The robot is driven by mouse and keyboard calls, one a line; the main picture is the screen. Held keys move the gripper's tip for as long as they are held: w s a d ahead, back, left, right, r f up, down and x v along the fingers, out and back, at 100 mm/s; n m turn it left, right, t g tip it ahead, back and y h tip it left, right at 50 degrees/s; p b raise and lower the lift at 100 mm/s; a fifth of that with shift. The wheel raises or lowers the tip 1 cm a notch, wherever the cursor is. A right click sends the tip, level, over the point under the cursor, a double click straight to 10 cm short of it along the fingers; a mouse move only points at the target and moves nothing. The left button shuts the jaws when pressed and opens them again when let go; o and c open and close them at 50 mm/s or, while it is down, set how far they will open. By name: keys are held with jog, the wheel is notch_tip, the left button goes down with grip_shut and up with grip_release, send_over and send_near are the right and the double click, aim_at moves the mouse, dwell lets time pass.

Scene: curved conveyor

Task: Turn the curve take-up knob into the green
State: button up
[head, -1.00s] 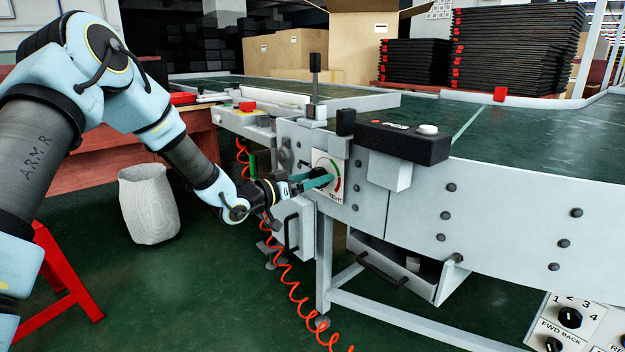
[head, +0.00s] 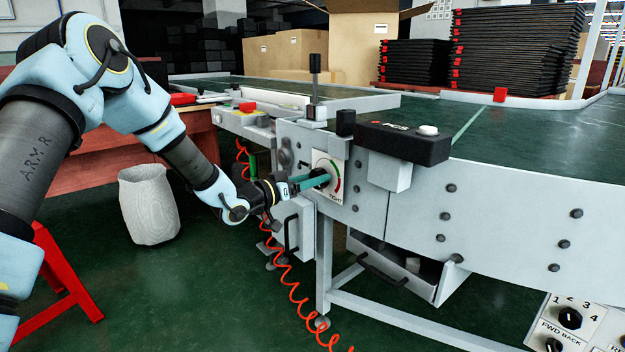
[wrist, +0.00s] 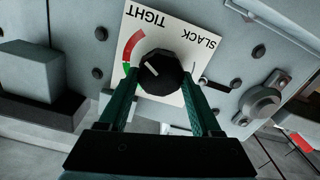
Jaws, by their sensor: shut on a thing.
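The take-up knob (wrist: 162,72) is black and faceted, with a white pointer line. It sits on a white dial plate (wrist: 180,40) marked TIGHT and SLACK, with a red and green arc (wrist: 131,52). In the wrist view the pointer aims up-left toward the arc, near where red meets green; I cannot tell exactly which band. My gripper (wrist: 163,88) has its teal fingers on either side of the knob, shut on it. In the head view my gripper (head: 312,181) reaches the dial plate (head: 333,165) from the left and hides much of the knob.
The conveyor frame (head: 500,200) runs right of the dial. A black control box (head: 402,142) sits above and right. A coiled orange hose (head: 285,285) hangs below my wrist. A grey bin (head: 148,205) and a red stool (head: 62,275) stand at left on open floor.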

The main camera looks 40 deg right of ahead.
jog(key=n+p, duration=0.2)
jog(key=p, duration=0.1)
jog(key=shift+w+r+n, duration=0.1)
jog(key=shift+r+n, duration=0.1)
jog(key=shift+n, duration=0.2)
jog(key=shift+w+f+n+p, duration=0.15)
jog(key=shift+n+p, duration=0.95)
jog(key=shift+n, duration=0.95)
jog(key=shift+s+f+n+p, duration=0.15)
jog(key=shift+n+p, duration=0.9)
jog(key=shift+n, duration=0.95)
jog(key=shift+w+f+n+p, duration=0.15)
jog(key=shift+n+p, duration=0.95)
jog(key=shift+n, duration=0.95)
jog(key=o, duration=1.4)
jog(key=shift+c, duration=0.2)
